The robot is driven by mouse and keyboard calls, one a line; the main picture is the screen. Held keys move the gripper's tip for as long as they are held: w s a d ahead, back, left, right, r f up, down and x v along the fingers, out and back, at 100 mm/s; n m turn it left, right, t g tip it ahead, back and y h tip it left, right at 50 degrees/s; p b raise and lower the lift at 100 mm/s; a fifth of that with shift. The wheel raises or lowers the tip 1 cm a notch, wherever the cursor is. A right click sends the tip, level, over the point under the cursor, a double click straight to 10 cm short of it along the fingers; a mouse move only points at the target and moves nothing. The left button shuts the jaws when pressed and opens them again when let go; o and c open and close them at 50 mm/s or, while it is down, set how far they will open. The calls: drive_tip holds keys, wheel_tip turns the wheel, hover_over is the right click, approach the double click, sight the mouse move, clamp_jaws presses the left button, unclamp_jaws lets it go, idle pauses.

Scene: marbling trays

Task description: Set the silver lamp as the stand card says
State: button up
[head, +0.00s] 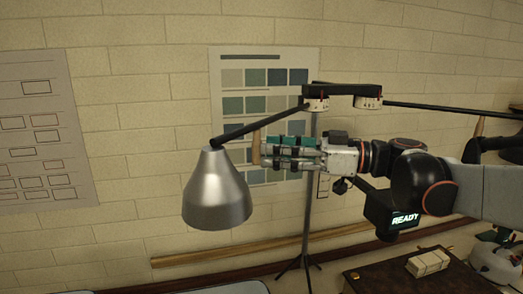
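The silver lamp (217,192) has a cone shade facing down. It hangs from a thin black arm that rises right to a white marked dial (316,104). A second white marked dial (368,102) sits further right under a short black link. A thin dark stand (306,225) rises below. A small pale card (323,186) shows beside the stand, its writing too small to read. My gripper (268,152) points left, just right of and above the shade. A short upright tan piece (256,148) is at its fingertips; whether they grip it is unclear.
A colour-swatch chart (265,77) and a sheet of outlined boxes (40,130) are on the brick wall. A wooden rail (205,257) runs low along it. A brown table (400,272) at lower right bears a pale block (428,263). Left of the shade is free.

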drive_tip(key=v, duration=0.7)
drive_tip(key=shift+d, duration=0.4)
drive_tip(key=shift+d, duration=0.1)
